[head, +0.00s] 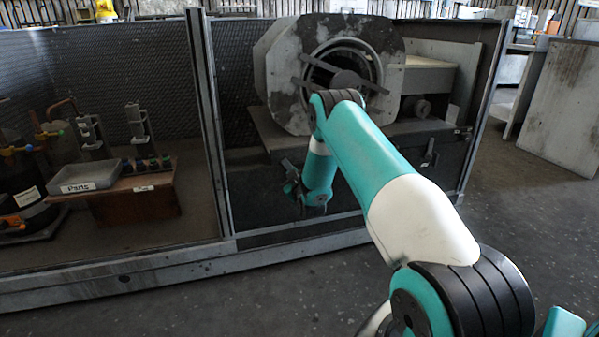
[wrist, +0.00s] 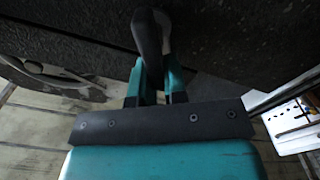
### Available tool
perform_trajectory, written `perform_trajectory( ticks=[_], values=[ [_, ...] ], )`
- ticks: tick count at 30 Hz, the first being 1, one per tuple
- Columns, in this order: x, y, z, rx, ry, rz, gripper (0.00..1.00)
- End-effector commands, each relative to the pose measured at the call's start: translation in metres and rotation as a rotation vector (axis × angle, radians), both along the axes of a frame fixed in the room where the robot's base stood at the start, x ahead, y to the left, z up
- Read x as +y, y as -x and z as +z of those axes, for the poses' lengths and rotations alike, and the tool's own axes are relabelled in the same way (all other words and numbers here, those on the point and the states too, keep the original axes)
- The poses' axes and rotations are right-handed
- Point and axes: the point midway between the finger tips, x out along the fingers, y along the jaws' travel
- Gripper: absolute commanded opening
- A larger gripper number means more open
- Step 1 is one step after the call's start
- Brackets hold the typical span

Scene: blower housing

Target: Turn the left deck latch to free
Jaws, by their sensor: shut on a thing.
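The left deck latch shows in the wrist view as a dark rounded handle (wrist: 150,38) standing out from a dark speckled face. My gripper (wrist: 153,80) is shut on this handle, with one teal finger on each side of it. The fingers hide the handle's lower part. In the head view my gripper (head: 294,188) is low at the left front of the blower deck (head: 268,130). My arm and gripper hide most of the left latch there, so its turn angle cannot be told. A similar small latch (head: 430,155) shows on the deck's right front.
The blower housing (head: 285,75) with its round opening sits on the deck, above my gripper. A frame post (head: 208,120) stands close left. Farther left are a parts tray (head: 85,178) and a brown wooden box (head: 135,200). Open floor (head: 540,230) lies to the right.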

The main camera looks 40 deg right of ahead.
Motion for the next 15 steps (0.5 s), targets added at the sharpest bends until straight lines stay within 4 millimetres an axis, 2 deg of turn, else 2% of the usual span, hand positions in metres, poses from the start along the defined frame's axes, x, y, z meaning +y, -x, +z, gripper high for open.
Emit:
perform_trajectory(
  ticks=[15],
  values=[
    [0.0116,-0.006,-0.0076,0.218,0.435,0.006,0.0]
  ],
)
